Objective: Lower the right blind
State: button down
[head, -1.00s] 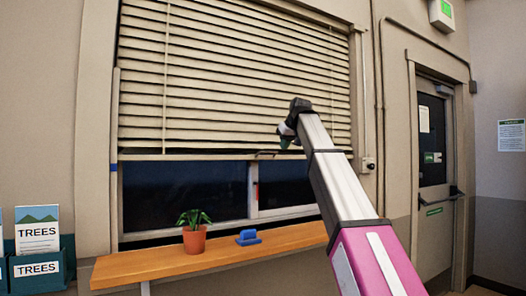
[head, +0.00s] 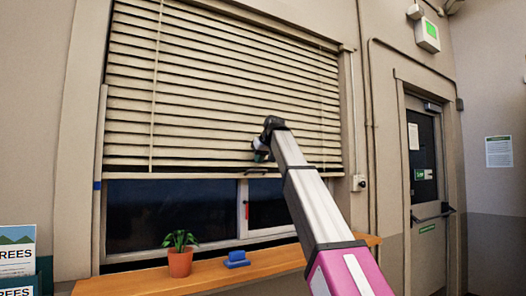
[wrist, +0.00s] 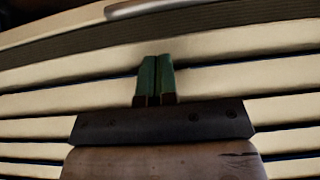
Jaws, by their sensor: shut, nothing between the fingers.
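The beige slatted blind (head: 220,90) hangs over the upper part of the window, with its bottom rail (head: 190,176) above a strip of dark glass. A small dark handle (head: 264,171) sits on the rail near its middle. My gripper (head: 260,155) is in front of the lower slats, just above the handle. In the wrist view its green fingertips (wrist: 155,72) are together and empty, against pale slats. Whether the fingers touch the slats cannot be told.
A wooden sill (head: 210,279) runs below the window, bearing a potted plant (head: 180,258) and a blue object (head: 236,259). A blue mark (head: 97,185) is on the left window frame. A door (head: 425,170) stands at right. Leaflets (head: 17,255) are at lower left.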

aim_at(256, 173)
jog(key=shift+f, duration=2.1)
jog(key=shift+f, duration=0.1)
notch_tip(256, 173, down, 30)
jog(key=shift+f, duration=0.15)
jog(key=shift+s+f, duration=0.1)
jog(key=shift+f, duration=0.2)
jog(key=shift+d+f, duration=0.1)
